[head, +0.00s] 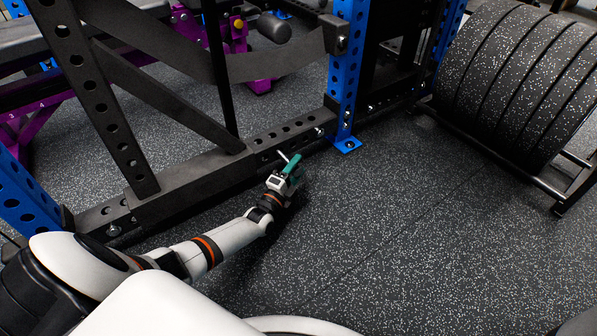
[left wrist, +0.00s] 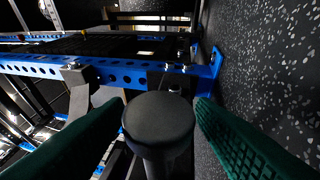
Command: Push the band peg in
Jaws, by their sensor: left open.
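My left gripper (head: 291,168) is low beside the rack's black base rail in the head view. Its green fingers are open in the left wrist view (left wrist: 160,106), one on each side of the peg's cap, with gaps visible. I cannot tell how deep the peg sits; its far end is hidden. In the head view I cannot make out the peg clearly at the gripper. My right gripper is not in view.
A blue upright (head: 345,75) with a foot plate stands just beyond the gripper. The black base rail (head: 190,178) runs along the left. Weight plates (head: 515,75) stand on a rack at the upper right. The speckled floor (head: 420,240) at centre right is clear.

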